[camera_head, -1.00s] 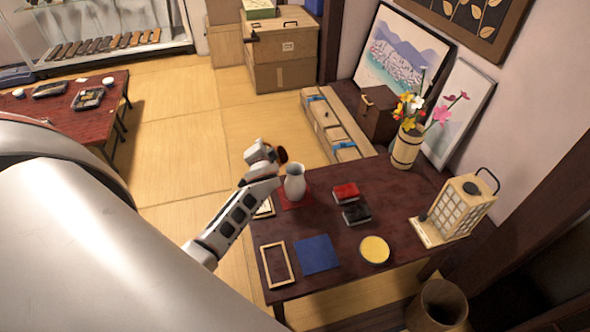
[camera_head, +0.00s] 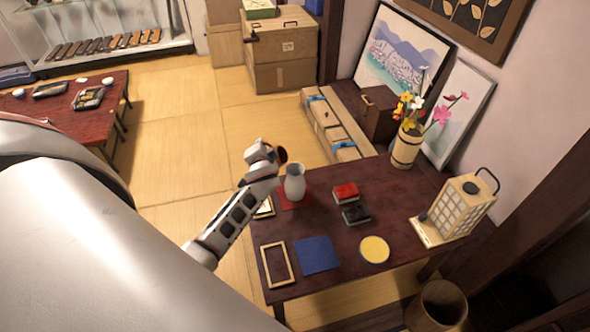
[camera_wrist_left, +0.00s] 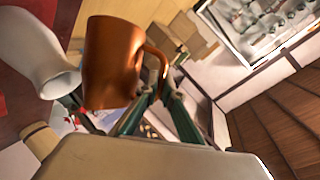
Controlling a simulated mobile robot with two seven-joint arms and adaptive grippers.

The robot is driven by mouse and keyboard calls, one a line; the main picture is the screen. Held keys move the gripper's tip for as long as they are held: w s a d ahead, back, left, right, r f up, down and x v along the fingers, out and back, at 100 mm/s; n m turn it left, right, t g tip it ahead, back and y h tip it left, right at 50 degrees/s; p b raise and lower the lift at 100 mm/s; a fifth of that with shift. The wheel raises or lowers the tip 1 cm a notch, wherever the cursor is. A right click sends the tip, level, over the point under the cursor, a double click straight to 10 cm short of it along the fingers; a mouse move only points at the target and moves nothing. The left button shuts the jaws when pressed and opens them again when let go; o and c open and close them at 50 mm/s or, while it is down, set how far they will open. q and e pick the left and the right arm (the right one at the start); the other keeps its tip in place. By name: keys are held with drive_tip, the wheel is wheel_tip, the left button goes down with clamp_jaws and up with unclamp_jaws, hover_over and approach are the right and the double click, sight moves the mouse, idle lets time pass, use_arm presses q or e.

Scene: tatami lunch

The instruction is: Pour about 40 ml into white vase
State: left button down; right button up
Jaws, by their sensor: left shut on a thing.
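The white vase (camera_head: 295,186) stands upright on a red mat (camera_head: 287,204) at the table's left edge in the head view. It also shows in the left wrist view (camera_wrist_left: 38,58), with its mouth toward the lower right. My left gripper (camera_wrist_left: 150,92) is shut on the handle of a copper-brown mug (camera_wrist_left: 108,60). The mug is held in the air close beside the vase's mouth, and a small dark part of it shows in the head view (camera_head: 283,156). The mug's contents are hidden, and no stream of liquid shows. My right gripper is out of view.
The dark table (camera_head: 310,220) also bears red and black boxes (camera_head: 346,193), a wooden frame (camera_head: 278,265), a blue cloth (camera_head: 316,254), a yellow-topped round dish (camera_head: 374,250) and a lantern (camera_head: 464,207). A flower vase (camera_head: 406,147) stands at the back.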

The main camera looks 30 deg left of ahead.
use_arm(q)
drive_tip(key=shift+s+a+f+n+h, duration=0.15)
drive_tip(key=shift+a+f+n+h, duration=0.25)
drive_tip(key=shift+f+n, duration=0.15)
drive_tip(key=shift+s+a+r+n+t+h+p, duration=0.25)
drive_tip(key=shift+a+n+h+p, duration=0.25)
drive_tip(key=shift+p, duration=0.4)
drive_tip(key=shift+n+t+h, duration=0.25)
drive_tip(key=shift+n+h, duration=0.15)
drive_tip(key=shift+n, duration=0.25)
drive_tip(key=f+b, duration=0.1)
drive_tip(key=f, duration=0.1)
drive_tip(key=a+f, duration=0.1)
drive_tip(key=f, duration=0.1)
drive_tip(key=s+f+b, duration=0.1)
drive_tip(key=f, duration=0.1)
drive_tip(key=shift+a+b, duration=0.3)
drive_tip(key=shift+b, duration=0.05)
drive_tip(key=s+a+f+n+t+h, duration=0.1)
drive_tip(key=a+f+n+h, duration=0.1)
drive_tip(key=f, duration=0.3)
drive_tip(key=shift+s+a+f+n+t+b, duration=0.2)
drive_tip(key=shift+s+a+n+t+b, duration=0.2)
drive_tip(key=shift+a+n, duration=0.45)
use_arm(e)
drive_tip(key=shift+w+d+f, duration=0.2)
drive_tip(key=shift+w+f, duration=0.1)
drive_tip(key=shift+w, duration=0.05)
